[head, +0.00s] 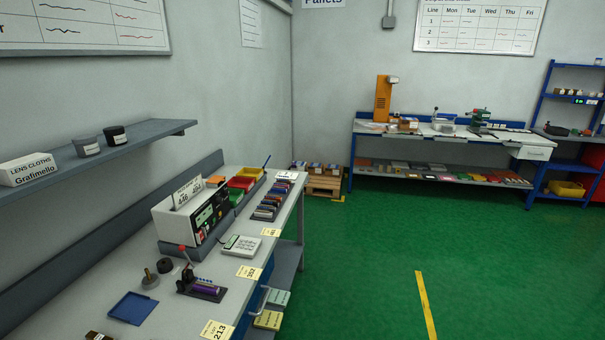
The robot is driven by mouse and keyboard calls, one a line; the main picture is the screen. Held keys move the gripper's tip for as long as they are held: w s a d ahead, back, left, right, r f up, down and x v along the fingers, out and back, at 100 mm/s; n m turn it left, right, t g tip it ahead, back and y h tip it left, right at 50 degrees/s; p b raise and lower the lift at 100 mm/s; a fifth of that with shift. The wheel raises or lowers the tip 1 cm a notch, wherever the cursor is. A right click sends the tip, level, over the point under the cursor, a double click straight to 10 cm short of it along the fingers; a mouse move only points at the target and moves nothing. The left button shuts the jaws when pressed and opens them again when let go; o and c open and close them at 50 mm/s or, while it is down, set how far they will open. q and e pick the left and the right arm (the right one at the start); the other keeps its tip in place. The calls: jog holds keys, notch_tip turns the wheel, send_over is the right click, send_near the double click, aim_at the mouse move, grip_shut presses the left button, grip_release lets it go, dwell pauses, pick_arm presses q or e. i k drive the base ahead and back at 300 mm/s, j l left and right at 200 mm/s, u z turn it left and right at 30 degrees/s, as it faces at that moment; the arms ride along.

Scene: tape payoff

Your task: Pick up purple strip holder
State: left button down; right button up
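A small purple item (206,288) lies on a dark base (190,284) on the near workbench at the left in the head view. It looks like the purple strip holder, but it is too small to tell for sure. A dark upright part with a red tip stands just left of and behind it. Farther back, a row of several dark, red and bluish holders (272,200) lies along the bench; single colours there are hard to tell. Neither of my grippers is in view.
The grey workbench (180,318) also bears a blue tray (132,308), a white instrument box (190,210), a white keypad device (241,245) and red, yellow and green bins. A wall shelf (110,145) overhangs its left side. Green floor (360,260) to the right is clear.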

aim_at(207, 289)
jog(key=i+l+u, duration=0.1)
jog(key=u, duration=1.4)
jog(key=i+l+u, duration=0.1)
jog(key=l+u, duration=0.65)
jog(key=l, duration=0.25)
jog(key=l+u, duration=0.4)
jog(key=l, duration=0.1)
